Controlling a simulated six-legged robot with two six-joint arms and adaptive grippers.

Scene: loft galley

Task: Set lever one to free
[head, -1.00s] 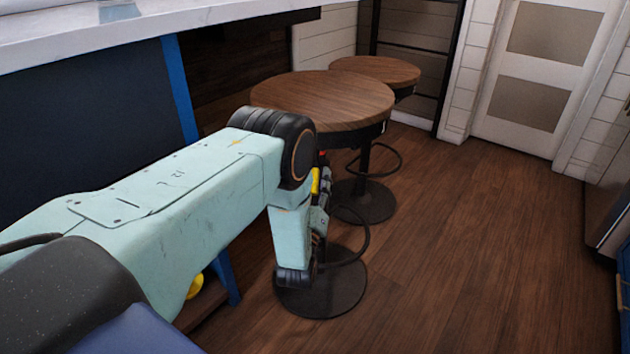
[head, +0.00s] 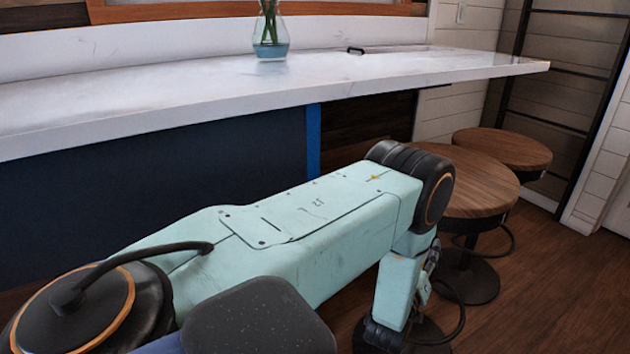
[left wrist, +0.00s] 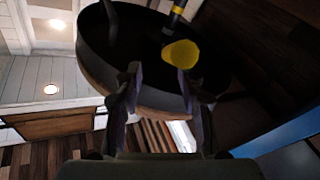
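In the left wrist view a yellow paddle-shaped tip (left wrist: 182,53) shows against the dark round underside of a stool seat (left wrist: 95,45). It may be a lever; no number or setting can be read on it. My left gripper (left wrist: 158,73) has its fingers spread, with a gap between them and nothing held. The yellow tip lies just beyond the right finger in the picture; I cannot tell whether they touch. In the head view my left arm reaches toward the near wooden stool (head: 475,185) and its wrist hides the fingers. My right gripper is not in view.
A second stool (head: 505,148) is behind the near one. Floor is open at right.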

